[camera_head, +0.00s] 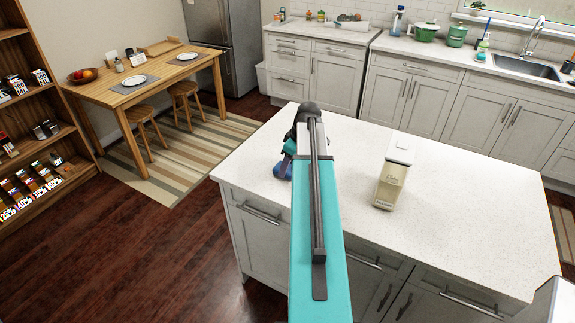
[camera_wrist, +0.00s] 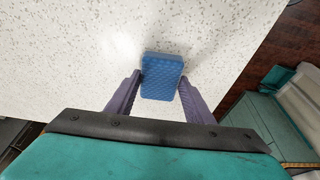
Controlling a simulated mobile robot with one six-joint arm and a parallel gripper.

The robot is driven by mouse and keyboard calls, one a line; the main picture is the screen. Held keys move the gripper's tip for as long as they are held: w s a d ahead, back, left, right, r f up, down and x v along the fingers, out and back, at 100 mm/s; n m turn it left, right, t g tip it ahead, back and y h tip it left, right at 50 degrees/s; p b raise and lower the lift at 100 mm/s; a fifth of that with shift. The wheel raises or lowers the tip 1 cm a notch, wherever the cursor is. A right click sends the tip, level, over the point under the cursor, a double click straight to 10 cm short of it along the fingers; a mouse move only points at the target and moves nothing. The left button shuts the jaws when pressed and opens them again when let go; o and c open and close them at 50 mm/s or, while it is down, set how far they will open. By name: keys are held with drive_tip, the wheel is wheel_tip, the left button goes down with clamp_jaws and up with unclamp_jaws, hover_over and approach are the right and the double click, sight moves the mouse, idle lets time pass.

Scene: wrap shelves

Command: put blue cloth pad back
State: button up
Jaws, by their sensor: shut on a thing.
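The blue cloth pad (camera_wrist: 162,77) is a small textured rectangle between the two purple fingers of my gripper (camera_wrist: 161,85) in the wrist view. The fingers are shut on its sides. The pad is over the white speckled island top (camera_wrist: 70,50), near its edge; I cannot tell whether it touches the surface. In the head view my gripper (camera_head: 284,168) is at the left end of the island top (camera_head: 460,215), mostly hidden behind my arm, and the pad is hardly visible there.
A cream container with a white lid (camera_head: 393,175) stands on the island to the right of my arm. The rest of the island top is clear. A wooden dining table (camera_head: 130,92) and a wooden shelf (camera_head: 40,145) with small boxes are at the left. Counters with a sink (camera_head: 527,68) line the back.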

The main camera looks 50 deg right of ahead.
drive_tip(key=shift+f, duration=0.2)
drive_tip(key=o, duration=1)
drive_tip(key=shift+r, duration=0.1)
drive_tip(key=shift+r, duration=0.2)
drive_tip(key=b+v, duration=0.3)
drive_tip(key=v, duration=0.9)
drive_tip(key=shift+s+f, duration=0.1)
idle(0.4)
